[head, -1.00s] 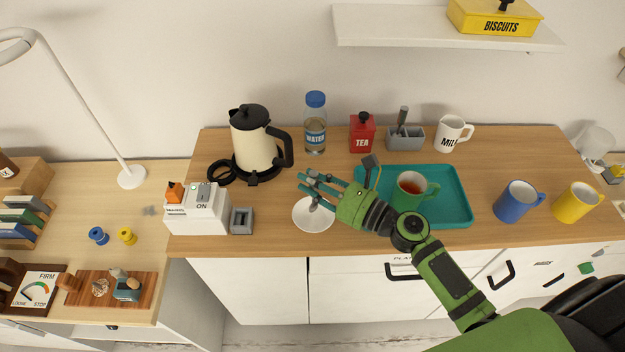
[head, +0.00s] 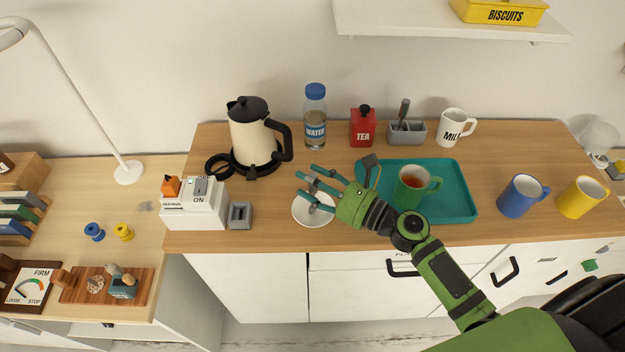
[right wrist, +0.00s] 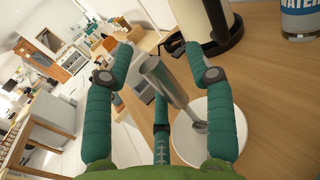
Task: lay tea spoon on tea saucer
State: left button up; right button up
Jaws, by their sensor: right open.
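The white tea saucer (head: 310,219) lies near the front edge of the wooden counter; it also shows in the right wrist view (right wrist: 186,140). The grey tea spoon (right wrist: 165,82) is tilted, with its bowl end over or on the saucer and its handle rising between my fingers. In the head view the spoon (head: 316,206) is small and partly hidden by the fingers. My right gripper (head: 301,184) is open just above the saucer, its fingers spread around the spoon handle. I cannot tell whether a finger touches it. My left gripper is not in view.
A teal tray (head: 455,205) with a green mug of tea (head: 411,187) lies right of the saucer. A cream kettle (head: 251,140) and a white switch box (head: 193,208) stand to the left. A water bottle (head: 315,120) and red tea tin (head: 362,128) stand behind.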

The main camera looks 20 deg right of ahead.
jog(key=shift+s+d, duration=0.1)
jog(key=b+v, duration=0.1)
jog(key=v, duration=0.8)
jog(key=shift+s+d+b, duration=0.2)
jog(key=shift+s+b, duration=0.15)
jog(key=shift+b, duration=0.05)
jog(key=shift+a, duration=0.1)
